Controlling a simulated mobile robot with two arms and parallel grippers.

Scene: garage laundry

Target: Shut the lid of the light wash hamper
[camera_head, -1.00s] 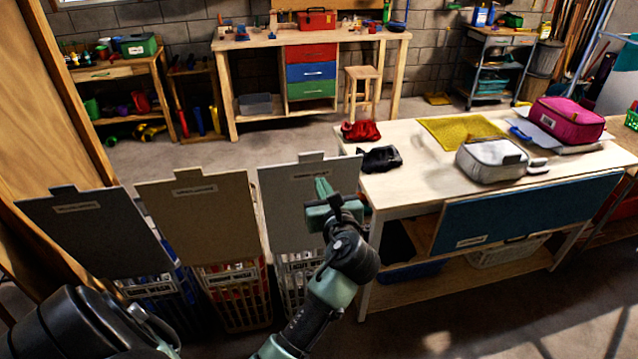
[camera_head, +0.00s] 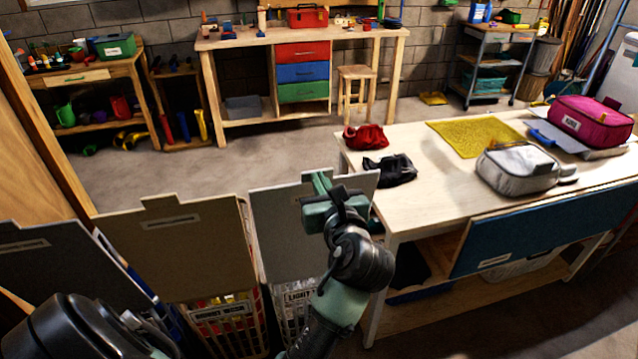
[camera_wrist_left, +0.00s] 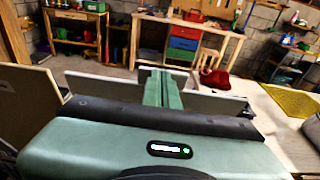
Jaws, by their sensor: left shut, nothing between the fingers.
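The light wash hamper (camera_head: 294,308) stands left of the table, a basket with its label partly hidden by my left arm. Its grey lid (camera_head: 272,232) stands up, open, and my arm covers its right part. My left gripper (camera_head: 320,184) is at the lid's upper edge, with its fingers together and empty. In the left wrist view the closed fingers (camera_wrist_left: 159,88) point forward across the top edge of the pale lid (camera_wrist_left: 205,103). I cannot tell whether they touch it. My right gripper is not in view.
Two more hampers with raised lids, one brown-grey (camera_head: 180,250) and one dark (camera_head: 55,260), stand to the left. The wooden table (camera_head: 440,190) is close on the right, holding a black cloth (camera_head: 389,170), a red cloth (camera_head: 366,137) and a grey bag (camera_head: 517,170). Open floor lies behind the lids.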

